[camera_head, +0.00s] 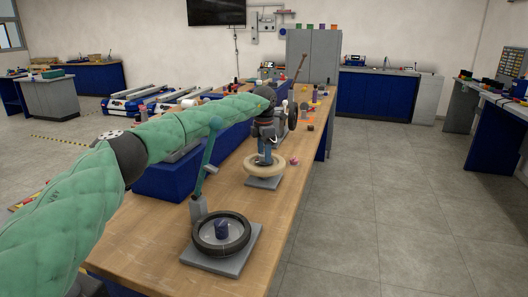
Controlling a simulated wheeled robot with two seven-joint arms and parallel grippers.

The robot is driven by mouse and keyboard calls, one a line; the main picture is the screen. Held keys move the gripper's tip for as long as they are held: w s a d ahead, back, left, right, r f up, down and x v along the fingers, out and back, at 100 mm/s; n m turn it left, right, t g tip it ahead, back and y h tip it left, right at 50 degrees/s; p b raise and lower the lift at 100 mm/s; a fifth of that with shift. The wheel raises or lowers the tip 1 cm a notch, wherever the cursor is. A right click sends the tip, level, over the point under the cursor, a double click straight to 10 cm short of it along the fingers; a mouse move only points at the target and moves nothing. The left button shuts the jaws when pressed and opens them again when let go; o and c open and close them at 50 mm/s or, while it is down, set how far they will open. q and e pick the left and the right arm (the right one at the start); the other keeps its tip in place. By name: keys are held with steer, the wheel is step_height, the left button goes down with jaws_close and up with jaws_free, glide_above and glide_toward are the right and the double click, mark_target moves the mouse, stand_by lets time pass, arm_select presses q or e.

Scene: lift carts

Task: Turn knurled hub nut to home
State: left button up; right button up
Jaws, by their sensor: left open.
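My left arm, in a green padded sleeve, comes in from the left and reaches over the bench. My left gripper (264,157) points down over the middle of a cream ring (250,173) on a grey base plate (263,183). The gripper is open, but its fingertips are small and I cannot tell if they touch the hub. Whatever sits at that ring's centre is mostly hidden by the gripper. Nearer, a black ring (206,246) with a dark blue hub piece (221,229) sits on another grey plate (238,262). I cannot tell which hub is the knurled nut. My right gripper is not in view.
A lever with a teal arm (209,153) stands beside the black ring. Behind the cream ring are a dark wheel (292,112) and several small items on the wooden bench (160,243). Blue and grey equipment (135,101) lies left. The floor right is clear.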

arm_select(q)
step_height(320, 180, up, 7)
steer(key=shift+r+b, duration=0.1)
steer(key=shift+b, duration=0.4)
steer(key=shift+r, duration=0.3)
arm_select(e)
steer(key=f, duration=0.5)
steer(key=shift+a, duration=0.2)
